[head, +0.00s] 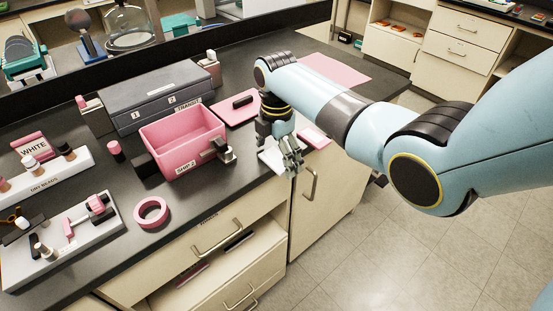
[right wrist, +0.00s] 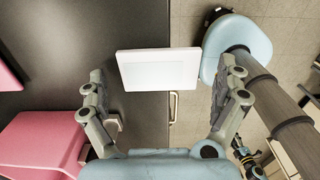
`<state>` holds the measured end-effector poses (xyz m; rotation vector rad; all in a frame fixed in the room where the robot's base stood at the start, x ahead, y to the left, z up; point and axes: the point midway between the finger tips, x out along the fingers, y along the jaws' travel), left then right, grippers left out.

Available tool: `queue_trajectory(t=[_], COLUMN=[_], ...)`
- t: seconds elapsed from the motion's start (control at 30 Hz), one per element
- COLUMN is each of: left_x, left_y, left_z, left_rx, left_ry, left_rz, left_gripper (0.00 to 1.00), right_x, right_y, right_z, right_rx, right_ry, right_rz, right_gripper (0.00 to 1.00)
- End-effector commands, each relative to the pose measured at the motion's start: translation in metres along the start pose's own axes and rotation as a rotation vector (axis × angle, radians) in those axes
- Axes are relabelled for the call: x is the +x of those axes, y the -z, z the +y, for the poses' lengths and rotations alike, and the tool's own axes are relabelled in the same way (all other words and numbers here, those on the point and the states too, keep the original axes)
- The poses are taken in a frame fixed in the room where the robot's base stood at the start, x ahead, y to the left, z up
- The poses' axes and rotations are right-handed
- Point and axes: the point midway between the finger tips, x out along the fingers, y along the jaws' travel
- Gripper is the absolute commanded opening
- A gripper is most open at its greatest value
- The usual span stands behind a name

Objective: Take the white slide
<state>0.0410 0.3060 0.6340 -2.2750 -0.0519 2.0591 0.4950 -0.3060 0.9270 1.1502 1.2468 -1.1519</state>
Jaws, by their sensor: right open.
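The white slide is a flat pale plate that lies at the counter's front edge in the head view (head: 270,158), partly hidden by my right gripper. In the right wrist view the white slide (right wrist: 158,69) shows whole and reaches out past the counter edge. My right gripper (head: 291,163) is open, pointing down over the slide. In the right wrist view its fingers (right wrist: 163,88) stand apart on either side of the slide's near end, with nothing seen held between them. A small dark jointed part of mine at that view's lower right may be my left gripper; its jaws are unclear.
A pink bin (head: 181,133) stands left of the gripper, with a grey box (head: 155,98) behind it. A pink mat (head: 234,112) with a dark item lies behind the slide, and a small pink block (head: 314,138) lies to its right. A pink tape roll (head: 151,211) sits nearer.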

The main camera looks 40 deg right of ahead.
Motion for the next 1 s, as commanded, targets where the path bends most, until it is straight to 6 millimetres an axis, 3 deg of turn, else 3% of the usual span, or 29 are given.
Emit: queue_trajectory(t=[0.17,0.53,0.83,1.0], left_x=[0.000,0.000,0.000,0.001], left_y=[0.000,0.000,-0.001,-0.001], left_z=[0.000,0.000,0.000,0.000], left_rx=[0.000,0.000,0.000,0.000], left_ry=[0.000,0.000,0.000,0.000], left_rz=[0.000,0.000,-0.001,-0.001], left_gripper=[0.39,0.39,0.39,0.39], right_x=[0.000,0.000,-0.004,-0.020], right_y=[0.000,0.000,0.000,0.000], right_z=[0.000,0.000,0.001,0.001], right_rx=[0.000,0.000,0.000,0.001], right_ry=[-0.001,-0.001,-0.003,-0.004], right_rz=[0.000,0.000,0.000,-0.001], right_gripper=[1.00,0.54,0.53,0.53])
